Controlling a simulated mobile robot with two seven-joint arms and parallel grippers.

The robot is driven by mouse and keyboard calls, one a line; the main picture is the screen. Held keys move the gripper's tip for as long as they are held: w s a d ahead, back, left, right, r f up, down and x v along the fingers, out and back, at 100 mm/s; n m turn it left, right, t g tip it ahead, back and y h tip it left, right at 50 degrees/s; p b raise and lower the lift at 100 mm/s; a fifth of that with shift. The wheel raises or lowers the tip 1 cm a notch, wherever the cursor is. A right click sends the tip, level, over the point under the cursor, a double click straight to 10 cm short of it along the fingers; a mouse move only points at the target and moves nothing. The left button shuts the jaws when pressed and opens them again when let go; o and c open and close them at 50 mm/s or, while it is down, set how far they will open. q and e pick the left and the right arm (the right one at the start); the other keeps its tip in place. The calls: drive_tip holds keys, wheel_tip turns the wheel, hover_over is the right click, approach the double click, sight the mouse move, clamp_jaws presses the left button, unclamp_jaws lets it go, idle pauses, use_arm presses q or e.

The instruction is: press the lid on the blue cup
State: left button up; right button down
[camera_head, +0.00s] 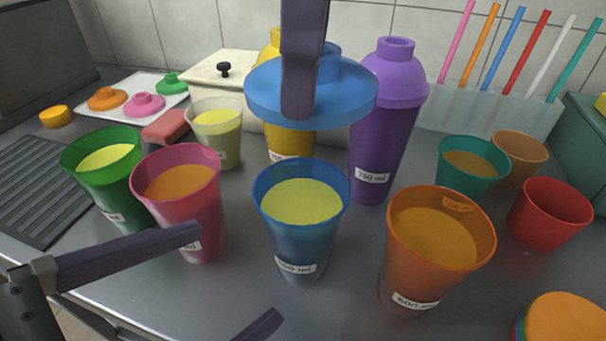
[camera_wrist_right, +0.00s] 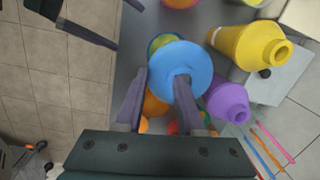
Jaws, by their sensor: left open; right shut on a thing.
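The blue cup (camera_head: 300,235) stands upright on the grey counter, filled with yellow-green liquid, its top uncovered. The blue lid (camera_head: 262,92) is held by my right gripper (camera_head: 299,108) above and slightly behind the blue cup in the head view, apart from its rim. In the right wrist view the fingers (camera_wrist_right: 158,105) are shut on the blue lid (camera_wrist_right: 170,58); the lid hides most of what is below it. My left gripper (camera_head: 240,272) is open and empty, low at the front left, with its fingers near the pink and blue cups.
A pink cup (camera_head: 185,215) and green cup (camera_head: 105,175) stand left of the blue cup, an orange cup (camera_head: 425,265) right. A purple shaker (camera_head: 383,135) and yellow shaker (camera_head: 283,148) stand behind. Teal (camera_head: 470,185) and red (camera_head: 550,225) cups are at right.

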sight(318, 213)
drive_tip(key=shift+a+f+m, duration=0.55)
drive_tip(key=shift+f+m, duration=0.15)
drive_tip(key=shift+m, duration=0.1)
use_arm(q)
drive_tip(key=n, duration=0.2)
drive_tip(key=shift+w+f+n+t, duration=0.25)
drive_tip(key=shift+w+n+t, duration=0.1)
drive_tip(key=shift+n+t, duration=0.05)
drive_tip(key=x, duration=1.2)
drive_tip(key=shift+d+r, duration=0.1)
drive_tip(key=shift+d, duration=0.05)
clamp_jaws()
use_arm(e)
drive_tip(key=shift+g, duration=0.3)
drive_tip(key=shift+f, duration=2.45)
